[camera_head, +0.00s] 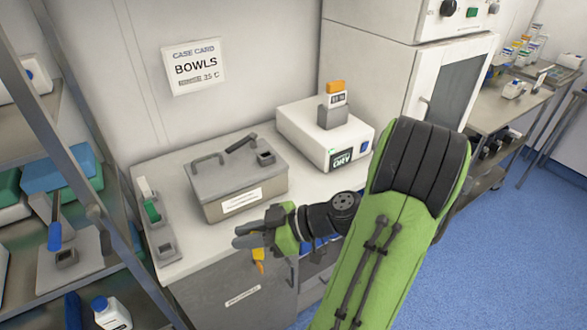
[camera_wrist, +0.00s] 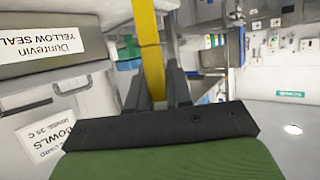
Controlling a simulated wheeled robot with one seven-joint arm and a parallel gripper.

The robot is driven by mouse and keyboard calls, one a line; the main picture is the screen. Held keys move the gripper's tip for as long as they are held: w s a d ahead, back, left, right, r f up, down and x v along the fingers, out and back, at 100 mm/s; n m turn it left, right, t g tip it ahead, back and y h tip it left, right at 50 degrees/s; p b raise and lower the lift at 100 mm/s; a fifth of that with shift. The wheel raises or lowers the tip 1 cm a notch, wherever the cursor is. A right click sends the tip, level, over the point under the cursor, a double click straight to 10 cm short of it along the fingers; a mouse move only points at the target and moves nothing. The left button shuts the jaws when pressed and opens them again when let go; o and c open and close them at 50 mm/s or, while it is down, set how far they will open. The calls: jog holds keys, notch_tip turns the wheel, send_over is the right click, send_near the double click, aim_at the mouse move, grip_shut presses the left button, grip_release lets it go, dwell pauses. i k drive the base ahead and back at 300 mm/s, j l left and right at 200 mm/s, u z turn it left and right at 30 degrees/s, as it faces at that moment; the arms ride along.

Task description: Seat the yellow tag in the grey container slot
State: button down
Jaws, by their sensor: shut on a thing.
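The yellow tag (camera_head: 258,258) hangs below my gripper (camera_head: 243,238) in the head view. In the wrist view the tag is a long yellow strip (camera_wrist: 152,55) between the two dark fingers of my gripper (camera_wrist: 157,85), which is shut on it. The grey container (camera_head: 238,192) stands on the white counter, behind and slightly left of my gripper. In the wrist view the container's label (camera_wrist: 50,58) reads "YELLOW SEAL". The tag is apart from the container.
A white box (camera_head: 300,135) with an orange-topped grey holder (camera_head: 334,112) stands right of the container. A narrow grey stand (camera_head: 158,240) with a green piece lies at the left. A "BOWLS" card (camera_head: 196,67) hangs on the wall. A metal shelf rack (camera_head: 75,150) borders the left side.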

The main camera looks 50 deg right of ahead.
aim_at(266, 163)
jog(key=z, duration=0.9)
